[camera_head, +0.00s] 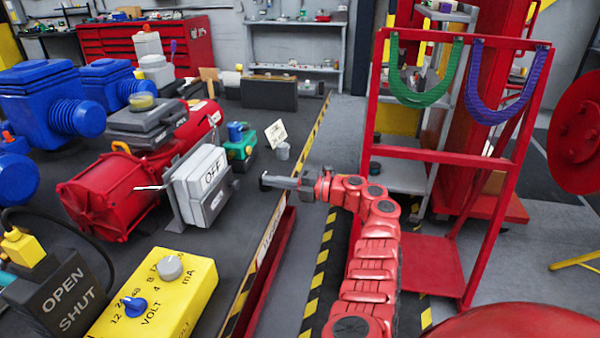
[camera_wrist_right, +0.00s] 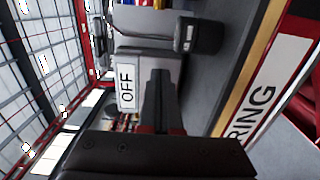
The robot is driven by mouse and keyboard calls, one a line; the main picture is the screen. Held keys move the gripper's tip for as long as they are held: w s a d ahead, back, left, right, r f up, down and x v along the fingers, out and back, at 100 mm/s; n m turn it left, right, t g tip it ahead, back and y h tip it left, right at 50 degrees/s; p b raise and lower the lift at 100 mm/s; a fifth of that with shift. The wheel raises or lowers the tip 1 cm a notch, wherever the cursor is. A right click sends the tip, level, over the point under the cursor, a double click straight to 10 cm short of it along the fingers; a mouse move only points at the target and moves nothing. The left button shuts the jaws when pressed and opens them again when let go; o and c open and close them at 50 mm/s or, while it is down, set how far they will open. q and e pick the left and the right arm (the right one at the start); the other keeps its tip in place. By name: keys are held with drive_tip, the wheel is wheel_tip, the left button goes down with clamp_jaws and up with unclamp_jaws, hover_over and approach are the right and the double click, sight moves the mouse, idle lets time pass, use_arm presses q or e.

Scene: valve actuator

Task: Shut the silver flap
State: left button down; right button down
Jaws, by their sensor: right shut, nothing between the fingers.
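A silver-grey box (camera_head: 196,190) with a white OFF label stands on the dark bench, beside a red motor-like unit. A thin pale lever sticks out from its left side. The box's OFF label also shows in the right wrist view (camera_wrist_right: 126,86). I cannot tell which panel of the box is the silver flap, or how far open it is. My right gripper (camera_head: 265,181) is shut and empty, just right of the box and apart from it in the head view. Its dark fingers (camera_wrist_right: 160,80) point toward the box in the wrist view. My left gripper is not in view.
The red unit (camera_head: 105,195) is left of the box. A yellow meter box (camera_head: 165,295) and an OPEN/SHUT block (camera_head: 60,295) stand in front. A red frame (camera_head: 440,155) stands right of my arm.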

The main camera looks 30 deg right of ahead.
drive_tip(key=d+b, duration=0.6)
drive_tip(key=d, duration=0.1)
drive_tip(key=shift+d, duration=0.35)
drive_tip(key=shift+w, duration=0.1)
drive_tip(key=shift+f, duration=0.15)
